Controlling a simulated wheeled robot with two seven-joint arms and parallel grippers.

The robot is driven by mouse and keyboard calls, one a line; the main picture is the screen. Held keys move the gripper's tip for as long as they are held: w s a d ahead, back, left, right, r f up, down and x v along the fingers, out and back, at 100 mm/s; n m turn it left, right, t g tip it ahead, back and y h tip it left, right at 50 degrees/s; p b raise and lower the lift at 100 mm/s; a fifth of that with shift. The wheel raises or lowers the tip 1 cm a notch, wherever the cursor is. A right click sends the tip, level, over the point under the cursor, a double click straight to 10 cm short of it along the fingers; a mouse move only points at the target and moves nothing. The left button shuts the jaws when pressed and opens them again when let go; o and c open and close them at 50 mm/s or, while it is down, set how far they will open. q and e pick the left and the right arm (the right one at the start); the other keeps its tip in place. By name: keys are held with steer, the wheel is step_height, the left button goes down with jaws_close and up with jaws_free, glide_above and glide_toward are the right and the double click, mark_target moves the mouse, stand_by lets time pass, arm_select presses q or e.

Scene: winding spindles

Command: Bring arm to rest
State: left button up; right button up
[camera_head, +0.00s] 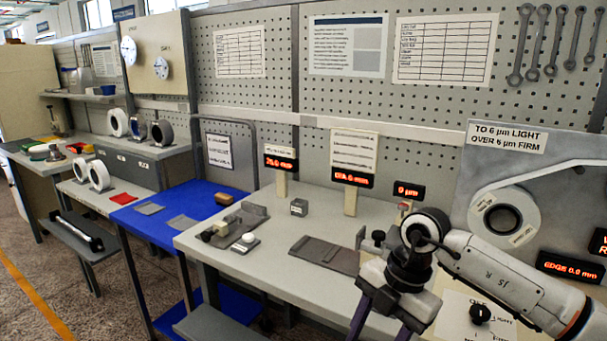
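My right arm (500,268) comes in from the right side of the head view, in front of the grey workbench (275,262). Its wrist points down, and the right gripper (383,325) is at the bottom edge. Two dark purplish finger parts stand apart there, but their tips are cut off by the frame, so I cannot see whether anything is between them. My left arm and gripper are not in view.
On the bench are a dark flat plate (325,254), a small fixture with a white knob (246,240) and a small grey block (299,207). A spindle panel with a white reel (505,218) stands at right. A blue table (165,222) is further left.

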steer(key=s+a+f+n+g+y, duration=0.2)
steer(key=s+a+y, duration=0.45)
steer(key=a, duration=0.55)
steer(key=s+a+r+m+t+y, duration=0.2)
steer(key=s+a+r+t+y, duration=0.1)
steer(key=a+r+y, duration=0.5)
steer(key=w+d+f+m+t+h, duration=0.1)
steer(key=w+d+f+m+t, duration=0.35)
steer(key=m+t, duration=0.85)
steer(key=d+f+m+t+h, duration=0.2)
steer(key=d+f+m+h, duration=0.55)
steer(key=d+f, duration=0.2)
steer(key=s+d+f+m+g+h, duration=0.2)
steer(key=s+d+f, duration=0.3)
steer(key=s+f, duration=0.3)
steer(key=s+d+f+m+g+h, duration=0.2)
steer(key=s+d+f+g+h, duration=0.2)
steer(key=s+f, duration=0.5)
steer(key=shift+s+d+f+g+h, duration=0.3)
steer(key=shift+d+f+g, duration=0.1)
steer(key=shift+d+f, duration=0.4)
steer(key=shift+a+f, duration=0.1)
